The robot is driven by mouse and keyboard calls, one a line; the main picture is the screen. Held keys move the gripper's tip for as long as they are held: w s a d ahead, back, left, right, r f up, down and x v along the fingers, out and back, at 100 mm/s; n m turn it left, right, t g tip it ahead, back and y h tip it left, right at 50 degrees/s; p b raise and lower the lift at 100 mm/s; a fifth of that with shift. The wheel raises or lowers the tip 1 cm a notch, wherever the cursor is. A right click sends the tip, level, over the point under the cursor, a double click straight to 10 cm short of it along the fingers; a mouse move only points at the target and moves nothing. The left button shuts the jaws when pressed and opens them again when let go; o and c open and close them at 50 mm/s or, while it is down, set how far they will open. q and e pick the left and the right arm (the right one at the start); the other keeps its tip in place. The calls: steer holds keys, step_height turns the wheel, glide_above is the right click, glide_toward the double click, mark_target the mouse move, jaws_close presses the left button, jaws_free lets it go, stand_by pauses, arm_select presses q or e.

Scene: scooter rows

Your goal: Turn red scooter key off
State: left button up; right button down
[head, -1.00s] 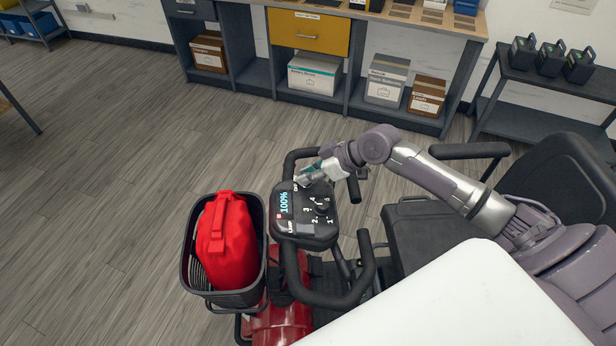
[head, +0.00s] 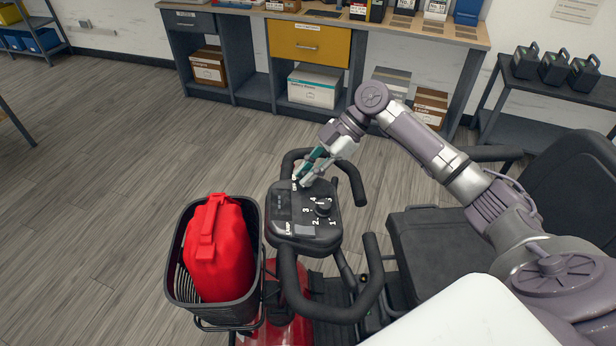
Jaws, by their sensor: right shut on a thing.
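The red scooter (head: 283,332) stands below the middle of the head view, its body partly hidden by its handlebars and basket. Its dark control console (head: 292,228) has a numbered dial (head: 322,207) and a display (head: 283,203), which is dark. My right gripper (head: 304,181) is at the far edge of the console, its fingers pointing down onto it. It is shut on the scooter key, which the fingers hide. How the key is turned cannot be seen. My left gripper is out of view.
Black handlebars (head: 344,312) flank the console, and a seat (head: 433,240) stands at right. A workbench (head: 377,31) and a battery shelf (head: 561,94) stand behind. Floor at left is clear.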

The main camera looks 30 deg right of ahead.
steer(key=shift+n+g, duration=0.3)
steer(key=shift+n, duration=0.3)
steer(key=shift+b, duration=0.3)
steer(key=c, duration=1.1)
jaws_free()
steer(key=v, duration=1.2)
steer(key=shift+w, duration=0.15)
